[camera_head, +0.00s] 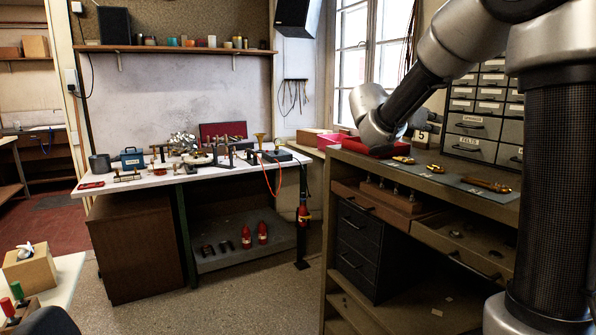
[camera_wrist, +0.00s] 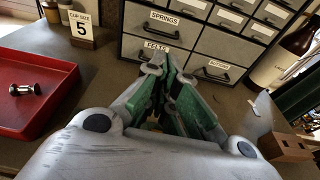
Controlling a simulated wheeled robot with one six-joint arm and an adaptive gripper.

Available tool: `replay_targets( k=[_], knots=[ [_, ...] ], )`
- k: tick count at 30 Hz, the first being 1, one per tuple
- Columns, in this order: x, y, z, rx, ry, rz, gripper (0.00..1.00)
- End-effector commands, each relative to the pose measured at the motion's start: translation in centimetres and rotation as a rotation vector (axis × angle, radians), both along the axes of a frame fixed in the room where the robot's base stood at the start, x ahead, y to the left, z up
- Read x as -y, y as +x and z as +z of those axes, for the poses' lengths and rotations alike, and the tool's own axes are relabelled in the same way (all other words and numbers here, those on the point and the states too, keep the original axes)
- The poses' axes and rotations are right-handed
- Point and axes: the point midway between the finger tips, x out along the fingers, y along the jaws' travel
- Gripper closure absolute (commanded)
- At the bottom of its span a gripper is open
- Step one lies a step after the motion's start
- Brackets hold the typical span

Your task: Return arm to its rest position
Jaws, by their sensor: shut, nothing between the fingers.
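My gripper (camera_wrist: 166,70) shows in the wrist view, its green-and-grey fingers together with nothing held between them. It is over the bench top, with its tips toward the front of a grey drawer cabinet (camera_wrist: 135,47). In the head view my arm reaches in from the upper right and bends down over the right bench; I cannot make out the fingers there. A red tray (camera_wrist: 60,70) with a small metal part (camera_wrist: 26,89) lies left of my gripper. A "Cup size 5" card (camera_wrist: 82,29) stands behind the tray.
The right workbench (camera_head: 345,155) holds brass parts (camera_head: 486,185) on a mat, and one drawer (camera_head: 460,245) stands open below. A dark bottle (camera_wrist: 290,50) and a wooden block (camera_wrist: 287,146) are right of my gripper. The left bench (camera_head: 150,181) is crowded with tools; floor (camera_head: 235,300) between is clear.

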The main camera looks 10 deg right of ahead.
Motion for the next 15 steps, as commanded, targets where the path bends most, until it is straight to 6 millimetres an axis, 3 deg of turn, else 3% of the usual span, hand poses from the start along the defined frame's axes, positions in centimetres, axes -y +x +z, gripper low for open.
replay_targets(
  k=[2, 4, 8, 9, 12, 15],
  knots=[
    [0.7, -2.3, -0.1, 0.062, 0.080, -0.051, 1.00],
    [1.5, -5.8, -0.9, 0.164, 0.216, -0.139, 1.00],
    [1.3, -15.0, -4.5, 0.461, 0.597, -0.401, 1.00],
    [0.5, -17.6, -6.0, 0.558, 0.723, -0.498, 1.00],
    [-2.3, -22.7, -9.3, 0.767, 1.000, -0.729, 1.00],
    [-5.8, -26.1, -12.0, 0.931, 1.237, -0.946, 1.00]
  ],
)
